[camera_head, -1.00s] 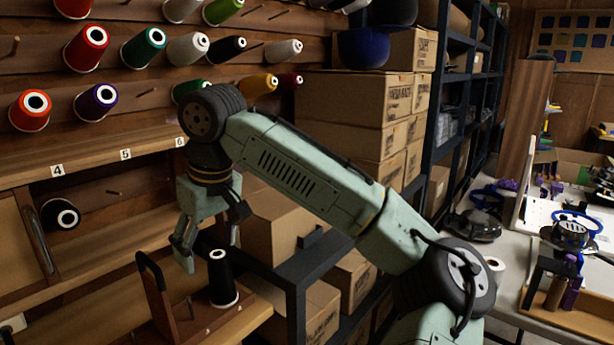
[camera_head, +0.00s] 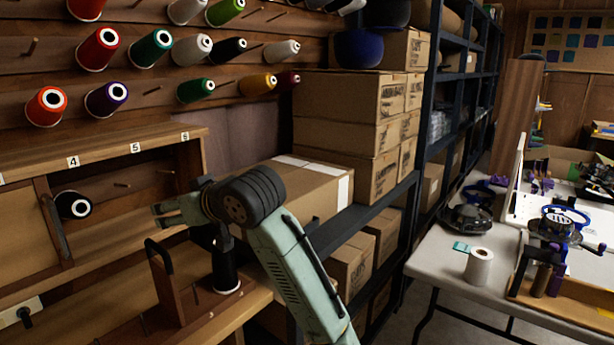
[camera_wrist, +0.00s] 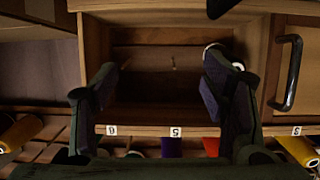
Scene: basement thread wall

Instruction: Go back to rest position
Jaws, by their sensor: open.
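My gripper (camera_head: 165,214) is at the middle left of the head view, above the wooden holder and in front of the numbered shelf. It points left and holds nothing. In the wrist view my gripper (camera_wrist: 163,88) shows two dark fingers spread wide apart, with an open shelf compartment (camera_wrist: 150,130) beyond them. A black thread spool (camera_head: 226,268) stands upright at the wooden holder (camera_head: 168,285), just below my wrist, which hides part of it. The spool and my wrist overlap in the picture; I cannot tell the gap between them.
Coloured spools hang on pegs on the wooden wall, including a green spool (camera_head: 152,48). A black spool (camera_head: 73,205) sits in the compartment. Cardboard boxes (camera_head: 345,110) stack behind my arm beside a dark metal rack (camera_head: 440,100). A table (camera_head: 420,258) with a white spool (camera_head: 478,267) stands right.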

